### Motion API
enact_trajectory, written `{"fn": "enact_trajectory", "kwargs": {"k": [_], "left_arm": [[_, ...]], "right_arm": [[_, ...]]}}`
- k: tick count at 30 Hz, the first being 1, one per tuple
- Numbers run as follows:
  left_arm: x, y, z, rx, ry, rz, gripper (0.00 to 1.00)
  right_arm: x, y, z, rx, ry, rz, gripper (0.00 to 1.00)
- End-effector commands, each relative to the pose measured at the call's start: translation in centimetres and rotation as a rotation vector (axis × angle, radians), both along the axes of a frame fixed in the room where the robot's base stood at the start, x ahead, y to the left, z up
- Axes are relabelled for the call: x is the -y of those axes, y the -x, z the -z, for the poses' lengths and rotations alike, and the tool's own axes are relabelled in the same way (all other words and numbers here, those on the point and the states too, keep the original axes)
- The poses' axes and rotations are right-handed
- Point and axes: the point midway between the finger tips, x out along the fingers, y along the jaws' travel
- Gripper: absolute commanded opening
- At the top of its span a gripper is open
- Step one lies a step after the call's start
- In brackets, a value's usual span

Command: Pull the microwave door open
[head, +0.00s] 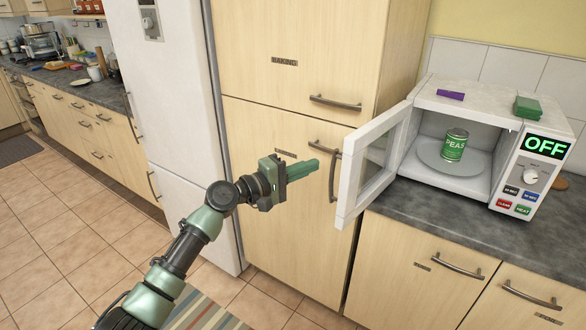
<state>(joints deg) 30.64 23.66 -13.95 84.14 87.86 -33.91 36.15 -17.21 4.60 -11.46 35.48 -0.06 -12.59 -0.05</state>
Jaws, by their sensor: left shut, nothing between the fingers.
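The white microwave (471,95) stands on the dark counter at the right. Its door (374,164) is swung wide open toward me and to the left. Inside, a green can of peas (455,145) stands upright on the round plate (440,161). The display on the control panel (528,165) reads OFF. My left gripper (316,166) is shut and empty, to the left of the door and apart from it, in front of the tall cupboard. My right gripper is out of view.
A purple block (450,95) and a green block (528,107) lie on top of the microwave. A tall beige cupboard (300,85) and a white fridge (172,80) stand to the left. The tiled floor (60,230) is clear, with a striped rug (215,310) at the bottom.

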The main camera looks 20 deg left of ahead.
Motion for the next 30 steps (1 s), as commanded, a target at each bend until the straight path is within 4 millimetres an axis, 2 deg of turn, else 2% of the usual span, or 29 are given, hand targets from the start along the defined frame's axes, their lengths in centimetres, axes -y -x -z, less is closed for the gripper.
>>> {"fn": "enact_trajectory", "kwargs": {"k": [3,6,12,26,30], "left_arm": [[1.6,-2.0,-0.3,0.0,0.001,0.0,0.0],[3.1,-1.0,-0.4,-0.002,0.0,0.001,0.0],[4.7,-0.2,-0.1,-0.001,-0.001,0.0,0.0],[5.4,0.1,0.0,0.0,0.0,0.0,0.0],[7.8,1.3,-0.3,-0.003,0.0,0.003,0.0]], "right_arm": [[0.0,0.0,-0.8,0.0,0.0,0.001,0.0],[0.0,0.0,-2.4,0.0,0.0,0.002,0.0],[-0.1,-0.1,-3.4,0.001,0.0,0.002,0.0],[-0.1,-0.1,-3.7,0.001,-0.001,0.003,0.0],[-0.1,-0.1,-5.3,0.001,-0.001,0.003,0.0]]}}
